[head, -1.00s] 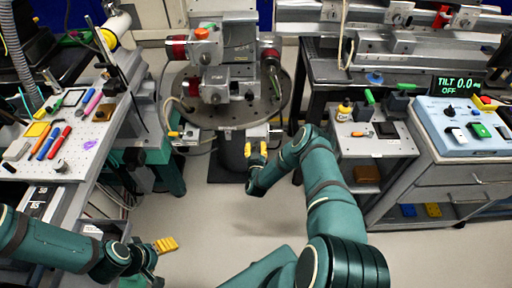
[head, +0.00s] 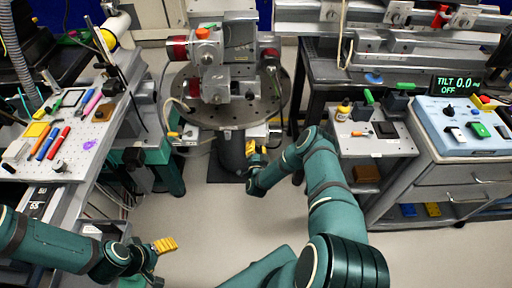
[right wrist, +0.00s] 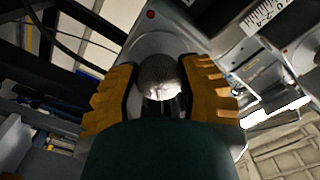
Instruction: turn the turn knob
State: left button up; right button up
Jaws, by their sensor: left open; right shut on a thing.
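The turn knob (right wrist: 160,78) is a round, grey metal knob, seen end-on in the right wrist view. The yellow ribbed fingers of my right gripper (right wrist: 160,95) stand on either side of it and are shut on it. In the head view my right gripper (head: 256,154) is low at the front of the round table, and the knob is hard to make out there. My left gripper (head: 163,246) is open and empty over the floor at the lower left.
The round dark table (head: 225,113) carries a metal instrument stack (head: 222,70). A pegboard bench (head: 105,130) with pens stands left. A small grey side table (head: 372,145) and a blue control box (head: 470,125) with a display reading "TILT 0.0" and "OFF" stand right.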

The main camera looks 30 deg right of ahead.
jog(key=shift+m, duration=2.3)
jog(key=shift+w, duration=0.1)
jog(key=o, duration=1.2)
jog(key=shift+s+a+f, duration=0.1)
jog(key=shift+s+a, duration=0.15)
jog(key=shift+s, duration=0.2)
jog(key=v, duration=1.1)
